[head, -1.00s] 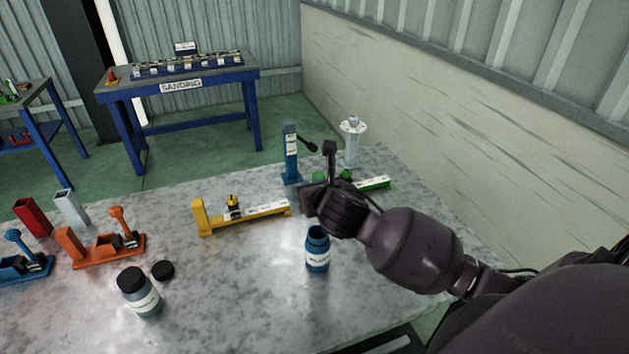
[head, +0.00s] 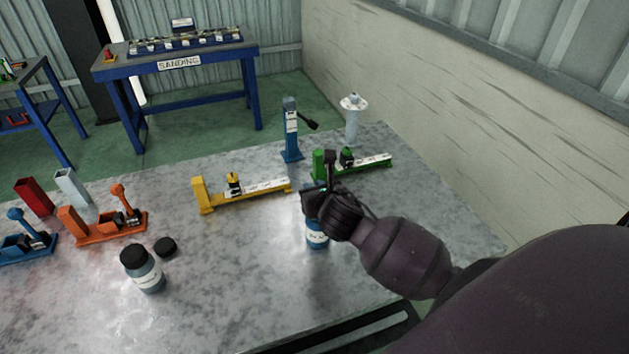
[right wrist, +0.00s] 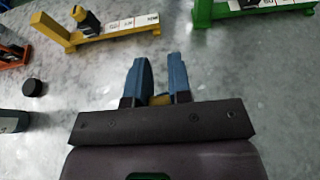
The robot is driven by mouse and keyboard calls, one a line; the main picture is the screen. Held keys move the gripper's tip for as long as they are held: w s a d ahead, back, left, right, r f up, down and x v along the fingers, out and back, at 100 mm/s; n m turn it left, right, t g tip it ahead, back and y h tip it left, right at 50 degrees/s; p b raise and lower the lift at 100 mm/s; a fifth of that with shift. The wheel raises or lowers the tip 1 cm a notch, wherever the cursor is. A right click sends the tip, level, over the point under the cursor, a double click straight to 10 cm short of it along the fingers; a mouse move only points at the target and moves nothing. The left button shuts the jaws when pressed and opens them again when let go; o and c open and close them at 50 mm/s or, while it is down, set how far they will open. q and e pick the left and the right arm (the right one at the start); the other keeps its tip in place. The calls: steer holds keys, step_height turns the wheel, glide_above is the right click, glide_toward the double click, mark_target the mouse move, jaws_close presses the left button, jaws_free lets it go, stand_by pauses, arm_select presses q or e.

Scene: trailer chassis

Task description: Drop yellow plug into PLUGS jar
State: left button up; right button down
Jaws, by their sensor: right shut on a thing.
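My right gripper (head: 325,185) is over the open blue jar (head: 317,239), low above or at its mouth, and partly hides it. The jar stands upright on the table; its label is too blurred to read. In the right wrist view, the two fingers of my right gripper (right wrist: 160,78) are close together, with a small yellow plug (right wrist: 160,100) between them. The plug is hidden in the head view. In the right wrist view, I cannot make out the jar. My left gripper is not in view.
A yellow fixture (head: 240,192) and a green fixture (head: 365,166) lie behind the jar. A blue post (head: 291,140) stands farther back. A dark capped jar (head: 143,273) and a loose black lid (head: 165,246) are at front left. Bare grey table (head: 235,280) lies between the jars.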

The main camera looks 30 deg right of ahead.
steer(key=shift+f, duration=0.85)
steer(key=c, duration=1)
jaws_free()
steer(key=shift+o, duration=0.2)
step_height(320, 180, up, 7)
